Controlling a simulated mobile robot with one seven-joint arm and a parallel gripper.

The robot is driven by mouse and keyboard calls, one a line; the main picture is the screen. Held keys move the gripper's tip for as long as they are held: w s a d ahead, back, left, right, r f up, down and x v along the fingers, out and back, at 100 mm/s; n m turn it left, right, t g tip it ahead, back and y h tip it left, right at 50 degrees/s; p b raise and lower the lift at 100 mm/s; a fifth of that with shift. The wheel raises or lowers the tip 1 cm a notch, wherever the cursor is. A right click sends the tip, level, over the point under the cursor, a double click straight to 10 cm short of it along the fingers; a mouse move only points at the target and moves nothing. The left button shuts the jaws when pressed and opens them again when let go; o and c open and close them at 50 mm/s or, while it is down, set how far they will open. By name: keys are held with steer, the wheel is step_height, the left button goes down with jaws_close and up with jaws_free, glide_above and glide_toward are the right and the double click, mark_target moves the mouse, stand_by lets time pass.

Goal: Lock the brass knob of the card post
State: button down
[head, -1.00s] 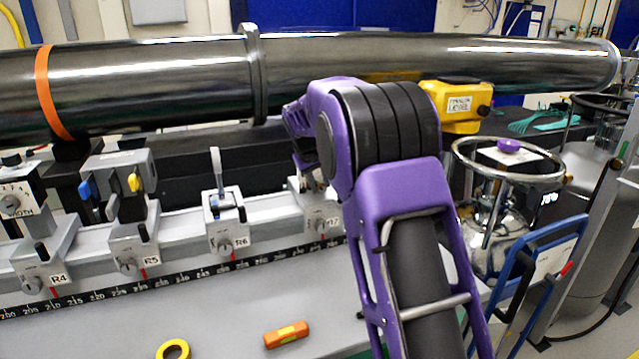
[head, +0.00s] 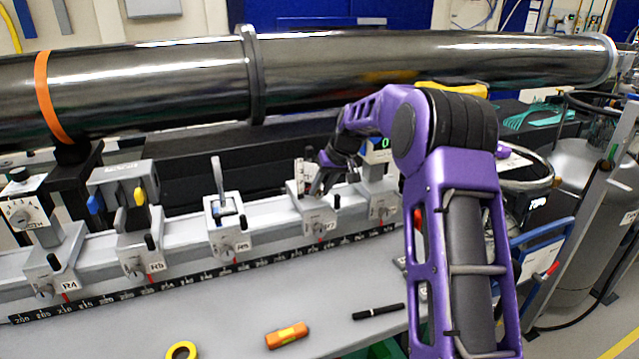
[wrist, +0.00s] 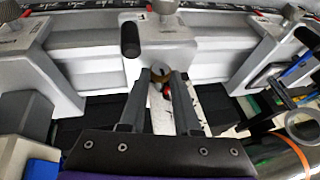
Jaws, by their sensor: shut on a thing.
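The brass knob (wrist: 159,72) shows in the wrist view between the tips of my gripper's two fingers (wrist: 163,80). The fingers are closed in on it from both sides, and a small red part shows just below it. In the head view my gripper (head: 322,182) reaches down to the carriage marked R7 (head: 318,215), beside a pale upright card (head: 303,177) on its post. The knob is hidden in the head view, and I cannot tell its turn.
A black handle (wrist: 130,40) and a silver knob (wrist: 165,6) stand close by on the carriage. Carriages R6 (head: 228,235) and R5 (head: 140,255) sit on the rail to the left. A large dark tube (head: 160,90) runs above. An orange block (head: 287,335) lies on the table.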

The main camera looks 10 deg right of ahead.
steer(key=shift+d+y, duration=0.1)
steer(key=shift+y, duration=0.5)
steer(key=c, duration=0.9)
jaws_free()
steer(key=v, duration=1.7)
steer(key=shift+r+p, duration=0.2)
steer(key=shift+p, duration=0.2)
steer(key=shift+w+d, duration=0.1)
steer(key=shift+w, duration=0.05)
